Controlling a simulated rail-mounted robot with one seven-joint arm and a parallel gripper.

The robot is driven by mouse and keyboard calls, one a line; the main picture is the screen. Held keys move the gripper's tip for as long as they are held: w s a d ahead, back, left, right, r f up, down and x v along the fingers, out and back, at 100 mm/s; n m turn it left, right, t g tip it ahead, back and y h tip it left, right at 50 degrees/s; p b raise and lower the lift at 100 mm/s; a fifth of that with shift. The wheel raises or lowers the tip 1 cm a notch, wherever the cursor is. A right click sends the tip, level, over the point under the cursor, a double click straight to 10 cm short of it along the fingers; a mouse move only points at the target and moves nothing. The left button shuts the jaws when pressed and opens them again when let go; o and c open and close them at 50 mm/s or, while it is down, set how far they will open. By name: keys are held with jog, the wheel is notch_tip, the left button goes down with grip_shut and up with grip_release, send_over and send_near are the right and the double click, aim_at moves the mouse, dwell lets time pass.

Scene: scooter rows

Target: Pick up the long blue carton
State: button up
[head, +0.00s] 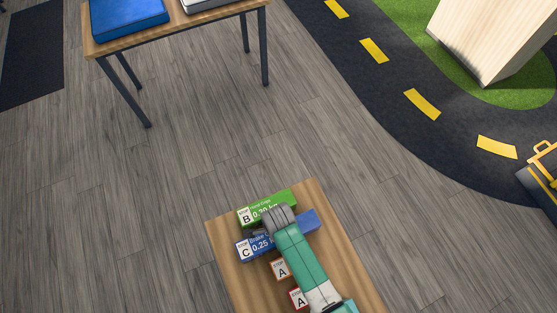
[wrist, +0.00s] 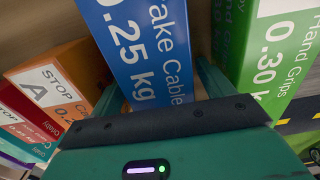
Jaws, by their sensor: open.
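The long blue carton (head: 257,247) lies on a wooden table in the head view, its label reading C and 0.25 kg; my arm hides its middle. In the wrist view the blue carton (wrist: 140,45) fills the upper middle, with "Brake Cable 0.25 kg" on its face. My gripper (wrist: 158,88) is open, with one teal finger on each side of the carton. I cannot tell whether the fingers touch it.
A green carton (head: 266,206) marked B lies close beside the blue one; it also shows in the wrist view (wrist: 275,50). An orange carton (wrist: 62,85) and a red carton (wrist: 25,112) are on the other side. The wooden table (head: 228,255) has bare space at left.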

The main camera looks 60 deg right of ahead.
jog(key=shift+c, duration=0.4)
jog(key=shift+r, duration=0.1)
jog(key=c, duration=1.1)
notch_tip(320, 180, up, 10)
jog(key=p, duration=0.3)
